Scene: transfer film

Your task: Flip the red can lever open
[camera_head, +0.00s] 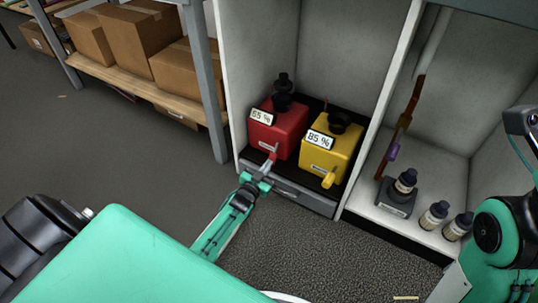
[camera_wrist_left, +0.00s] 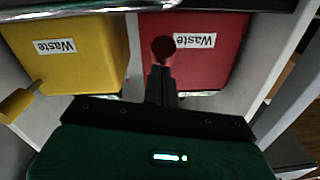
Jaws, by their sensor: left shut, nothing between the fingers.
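In the left wrist view the red can (camera_wrist_left: 215,60) has a "Waste" label, and the round red lever end (camera_wrist_left: 163,49) shows just beyond my fingertips. My left gripper (camera_head: 264,170) is shut and empty, right at the lever; it also shows in the left wrist view (camera_wrist_left: 161,75). Whether it touches the lever I cannot tell. My right gripper is out of view.
A yellow can (camera_head: 331,150) labelled "85 %" with a yellow lever (camera_head: 329,179) stands beside the red one. A drawer front (camera_head: 300,199) lies below. White partitions flank the bay. Bottles (camera_head: 434,215) stand in the right bay. Boxes (camera_head: 140,30) sit on a shelf at left.

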